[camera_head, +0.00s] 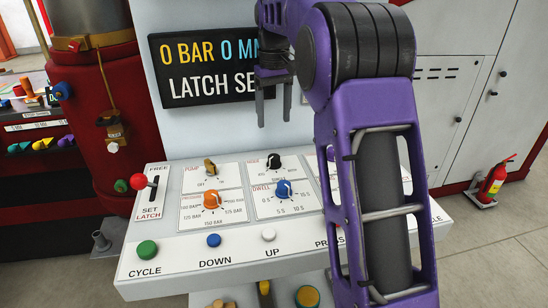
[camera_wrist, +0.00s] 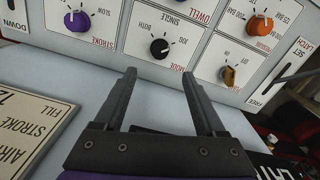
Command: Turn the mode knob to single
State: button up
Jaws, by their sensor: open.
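The mode knob is black and sits in the top row of the white control panel in the head view (camera_head: 273,161). In the wrist view the mode knob (camera_wrist: 160,48) appears among labels that read JOG, SINGLE and what looks like BOTH. A small white mark shows on its right side there; I cannot tell for sure which label it points at. My gripper (camera_head: 274,115) hangs above and behind the mode knob in the head view, apart from it. In the wrist view my gripper (camera_wrist: 158,76) is open and empty, its fingertips pointing towards the mode knob.
Close neighbours are the yellow knob (camera_head: 210,167), blue knob (camera_head: 284,188), orange knob (camera_head: 212,200) and, in the wrist view, a purple knob (camera_wrist: 78,20). A red-balled lever (camera_head: 138,182) stands at left. A dark display (camera_head: 200,75) is on the wall behind. My arm hides the panel's right part.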

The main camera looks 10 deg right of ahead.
aim_at(274, 156)
notch_tip(274, 156, down, 12)
jog(key=shift+f+b, duration=0.2)
jog(key=shift+b, duration=0.9)
grip_shut()
